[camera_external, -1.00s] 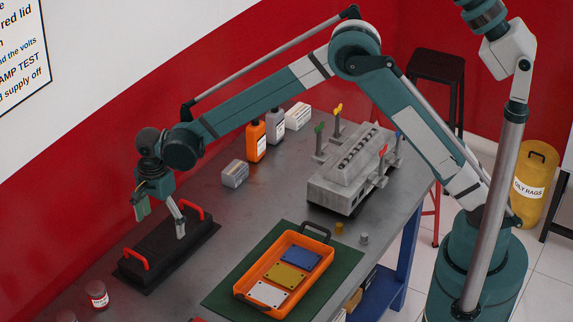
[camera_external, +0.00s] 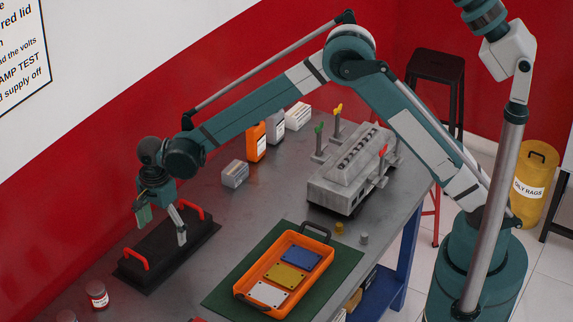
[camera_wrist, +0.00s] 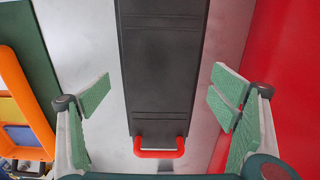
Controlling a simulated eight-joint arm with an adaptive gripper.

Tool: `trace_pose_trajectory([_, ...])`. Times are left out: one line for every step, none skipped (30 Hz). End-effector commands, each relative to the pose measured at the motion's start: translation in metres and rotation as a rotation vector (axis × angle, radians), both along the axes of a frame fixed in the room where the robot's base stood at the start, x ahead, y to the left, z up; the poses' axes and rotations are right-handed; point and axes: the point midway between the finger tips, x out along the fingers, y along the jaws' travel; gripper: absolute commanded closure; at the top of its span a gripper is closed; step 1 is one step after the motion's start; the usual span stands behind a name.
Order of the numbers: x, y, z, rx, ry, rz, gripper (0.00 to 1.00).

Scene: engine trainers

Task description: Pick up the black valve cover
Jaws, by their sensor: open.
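The black valve cover (camera_external: 160,258) is a long black block with a red handle at each end. It lies on the grey bench at the left in the external view. In the wrist view the cover (camera_wrist: 163,60) runs up the middle, with one red handle (camera_wrist: 159,149) low in the picture. My gripper (camera_external: 161,222) is over the cover, pointing down. In the wrist view my gripper (camera_wrist: 160,112) is open, its green pads standing well apart on either side of the cover. Nothing is between the pads except the cover below. Whether any finger touches the cover cannot be told.
An orange tray (camera_external: 239,291) with blue, yellow and white plates sits on a green mat (camera_external: 342,262). A grey engine block (camera_external: 330,196), bottles and boxes stand farther back. Small red jars (camera_external: 97,295) are near the left. The red wall (camera_wrist: 292,70) is close beside the cover.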

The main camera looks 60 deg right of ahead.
Motion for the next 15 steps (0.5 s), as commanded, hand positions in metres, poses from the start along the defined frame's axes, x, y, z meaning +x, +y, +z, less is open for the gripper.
trace_pose_trajectory([0.0,-0.001,-0.005,0.0,0.0,0.0,0.15])
trace_pose_trajectory([0.001,-0.001,-0.008,0.0,0.0,0.0,0.15])
trace_pose_trajectory([0.001,-0.001,-0.012,0.0,0.0,0.0,0.15])
trace_pose_trajectory([0.001,-0.002,-0.015,0.0,0.0,0.0,0.15])
trace_pose_trajectory([0.001,-0.002,-0.019,0.0,0.0,0.0,0.15])
trace_pose_trajectory([0.001,-0.003,-0.024,0.0,0.0,0.0,0.15])
trace_pose_trajectory([0.001,-0.003,-0.027,0.0,0.0,0.0,0.15])
trace_pose_trajectory([0.001,-0.003,-0.031,0.0,0.0,0.0,0.15])
trace_pose_trajectory([0.001,-0.003,-0.035,0.0,0.0,0.0,0.15])
trace_pose_trajectory([0.001,-0.003,-0.037,0.0,0.0,0.0,0.15])
trace_pose_trajectory([0.001,-0.003,-0.04,0.0,0.0,0.0,0.15])
trace_pose_trajectory([0.001,-0.003,-0.043,0.0,0.0,0.0,0.15])
trace_pose_trajectory([0.001,-0.003,-0.044,0.0,0.0,0.0,0.15])
trace_pose_trajectory([0.001,-0.003,-0.045,0.0,0.0,0.0,0.15])
trace_pose_trajectory([0.001,-0.003,-0.047,0.0,0.0,0.0,0.15])
